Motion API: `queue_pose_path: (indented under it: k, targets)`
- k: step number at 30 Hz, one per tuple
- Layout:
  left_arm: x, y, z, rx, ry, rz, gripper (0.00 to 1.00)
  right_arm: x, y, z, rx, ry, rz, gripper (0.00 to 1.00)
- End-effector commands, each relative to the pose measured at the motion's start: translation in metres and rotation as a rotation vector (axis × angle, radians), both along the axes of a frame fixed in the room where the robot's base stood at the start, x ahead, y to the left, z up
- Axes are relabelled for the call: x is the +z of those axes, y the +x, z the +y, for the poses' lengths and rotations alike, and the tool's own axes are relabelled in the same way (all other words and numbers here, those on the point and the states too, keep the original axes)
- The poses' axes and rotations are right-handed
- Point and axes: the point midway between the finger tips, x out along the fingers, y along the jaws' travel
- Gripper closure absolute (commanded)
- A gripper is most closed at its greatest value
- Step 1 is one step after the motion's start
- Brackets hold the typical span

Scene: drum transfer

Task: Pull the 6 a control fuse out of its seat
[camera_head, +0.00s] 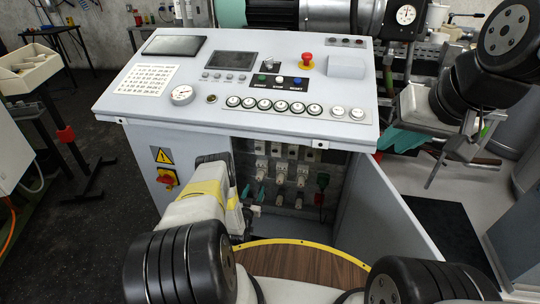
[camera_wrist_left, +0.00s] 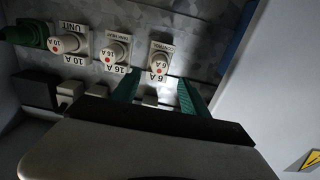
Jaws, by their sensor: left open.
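The 6 A control fuse (camera_wrist_left: 160,60), a pale knob with a red dot and a 6 A label, is in its seat on the grey panel in the left wrist view. In the head view it is the leftmost fuse (camera_head: 261,169) of its row inside the open cabinet. My left gripper (camera_wrist_left: 157,82) is open; its teal fingers straddle the line toward the fuse, tips near its label, with no clear contact. In the head view this gripper (camera_head: 254,193) reaches into the cabinet. My right gripper (camera_head: 410,140) is at the far right, its jaws unclear.
The 16 A fuse (camera_wrist_left: 116,52), the 10 A fuse (camera_wrist_left: 68,44) and a green plug (camera_wrist_left: 24,35) sit left of the control fuse. The cabinet door (camera_head: 392,215) stands open on the right. The console top (camera_head: 215,95) overhangs the opening. A round wooden top (camera_head: 300,262) is in front.

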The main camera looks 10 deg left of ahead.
Motion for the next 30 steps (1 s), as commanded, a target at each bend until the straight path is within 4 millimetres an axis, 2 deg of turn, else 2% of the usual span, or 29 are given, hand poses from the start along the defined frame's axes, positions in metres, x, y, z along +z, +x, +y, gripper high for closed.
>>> queue_pose_path:
  k: [14, 20, 30]
  targets:
    - [0.000, 0.003, 0.000, 0.000, 0.000, -0.001, 0.47, 0.000, 0.000, 0.000, 0.000, 0.000, 0.000, 0.79]
    - [0.000, 0.023, -0.001, -0.001, 0.002, -0.003, 0.47, 0.000, 0.000, 0.000, 0.000, 0.000, 0.000, 0.79]
    - [0.000, 0.070, -0.003, -0.001, 0.001, -0.003, 0.47, 0.000, 0.000, 0.000, 0.000, 0.000, 0.000, 0.79]
